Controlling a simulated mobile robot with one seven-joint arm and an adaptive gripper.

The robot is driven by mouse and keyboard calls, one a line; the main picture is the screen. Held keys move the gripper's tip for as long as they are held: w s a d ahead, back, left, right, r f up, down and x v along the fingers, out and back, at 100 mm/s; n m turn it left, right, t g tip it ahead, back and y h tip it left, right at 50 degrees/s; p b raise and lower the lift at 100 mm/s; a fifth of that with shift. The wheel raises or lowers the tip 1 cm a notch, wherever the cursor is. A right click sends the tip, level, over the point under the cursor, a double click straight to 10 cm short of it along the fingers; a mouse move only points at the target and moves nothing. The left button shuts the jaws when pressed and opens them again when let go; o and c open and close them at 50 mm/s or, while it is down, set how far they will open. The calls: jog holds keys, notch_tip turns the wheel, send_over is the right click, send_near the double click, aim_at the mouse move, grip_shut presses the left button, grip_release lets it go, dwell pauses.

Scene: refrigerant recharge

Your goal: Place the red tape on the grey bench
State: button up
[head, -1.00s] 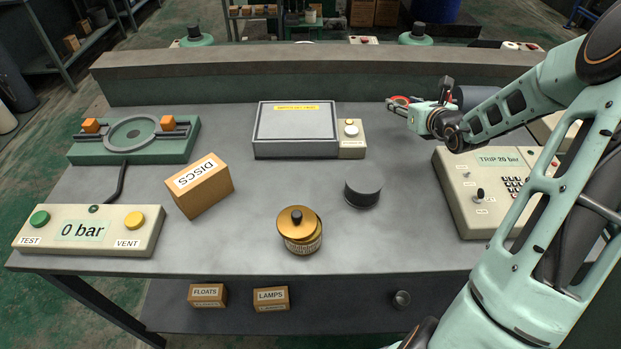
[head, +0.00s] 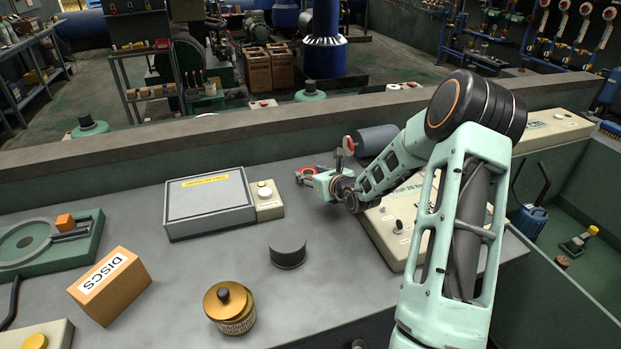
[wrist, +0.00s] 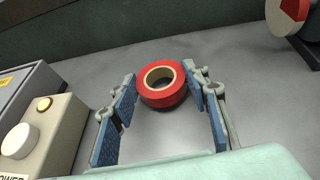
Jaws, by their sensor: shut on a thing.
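The red tape (wrist: 163,87) is a roll with a tan core, seen between my fingertips in the wrist view. It also shows in the head view (head: 306,171), partly hidden. My gripper (wrist: 165,90) is shut on the tape, one blue-padded finger on each side. In the head view, my gripper (head: 308,175) is low over the back of the grey bench (head: 180,285), right of the grey-lidded box. I cannot tell whether the tape touches the bench top.
The grey-lidded box (head: 208,203) stands left of my gripper. A dark cylinder (head: 375,141) with a red end lies behind it, and a trip panel (head: 385,238) sits to the right. A dark round puck (head: 287,252) and brass-lidded jar (head: 232,310) stand nearer.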

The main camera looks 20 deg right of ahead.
jog(key=shift+f, duration=0.5)
jog(key=shift+f, duration=0.2)
jog(key=o, duration=1)
jog(key=shift+r, duration=0.1)
jog(key=shift+s+r, duration=0.1)
jog(key=shift+r, duration=0.1)
jog(key=v, duration=1.1)
jog(key=shift+s+d+r, duration=0.1)
jog(key=shift+s, duration=0.25)
